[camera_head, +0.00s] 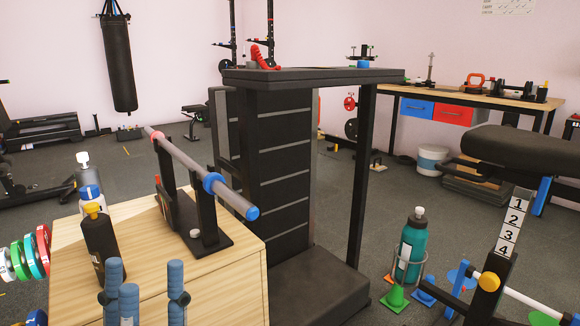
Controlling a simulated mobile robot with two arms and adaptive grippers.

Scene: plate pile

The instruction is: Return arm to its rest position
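I cannot clearly make out the fingers of my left gripper in the head view, nor whether they are open or shut. My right gripper is not in view. At the bottom left edge stand upright blue-grey cylinders (128,303) with black fittings; I cannot tell what they belong to. Behind them is a light wooden box (235,262). On it a black stand (207,235) bears a tilted grey bar (185,160) with a red and a blue collar.
Coloured plates (34,250) hang at the box's left. Bottles, one of them black (101,245), stand on its left side. A black rack (312,75) rises behind it.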

